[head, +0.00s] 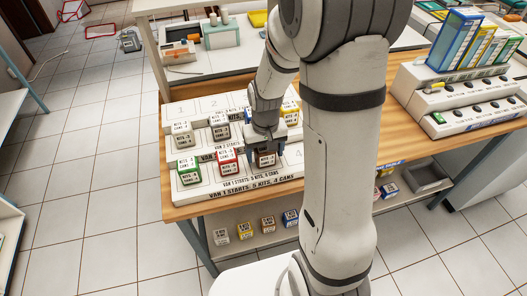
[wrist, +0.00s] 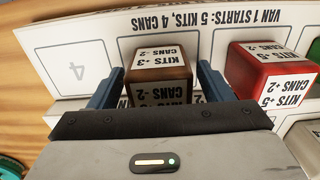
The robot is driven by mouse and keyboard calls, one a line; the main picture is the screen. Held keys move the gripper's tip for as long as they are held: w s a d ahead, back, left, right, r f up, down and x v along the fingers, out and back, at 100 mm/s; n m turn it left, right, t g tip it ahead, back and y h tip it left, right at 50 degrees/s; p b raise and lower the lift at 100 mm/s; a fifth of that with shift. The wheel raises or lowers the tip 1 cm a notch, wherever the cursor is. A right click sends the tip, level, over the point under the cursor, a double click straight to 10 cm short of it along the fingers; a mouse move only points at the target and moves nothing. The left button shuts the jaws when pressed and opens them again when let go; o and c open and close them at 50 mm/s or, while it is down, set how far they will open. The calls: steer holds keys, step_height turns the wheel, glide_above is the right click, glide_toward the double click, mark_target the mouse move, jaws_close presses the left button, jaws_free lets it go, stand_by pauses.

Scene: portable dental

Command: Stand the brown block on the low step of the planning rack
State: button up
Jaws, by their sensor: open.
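The brown block (head: 265,159), with a white label reading "KITS +3 CANS -2", is upright at the low step of the planning rack (head: 238,189), in the third place from the left in the head view. It also shows in the wrist view (wrist: 158,65). My gripper (head: 263,146) is open, with one finger on each side of the block in the wrist view (wrist: 156,90). Small gaps show beside it. The block's underside is hidden, so I cannot tell whether it rests fully on the step.
A red block (head: 228,160) stands beside the brown one, and a green block (head: 189,172) is farther left. Place 4 (wrist: 75,68) of the low step is empty. Several pale blocks (head: 219,126) and a yellow block (head: 290,112) stand behind, on higher steps.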

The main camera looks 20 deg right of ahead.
step_height(320, 180, up, 12)
steer(key=shift+r+p, duration=0.1)
steer(key=shift+p, duration=0.2)
steer(key=s+r+t, duration=0.2)
steer(key=s+r, duration=0.3)
steer(key=s, duration=0.9)
steer(key=shift+a+r+t, duration=0.15)
steer(key=shift+t, duration=0.25)
stand_by(0.5)
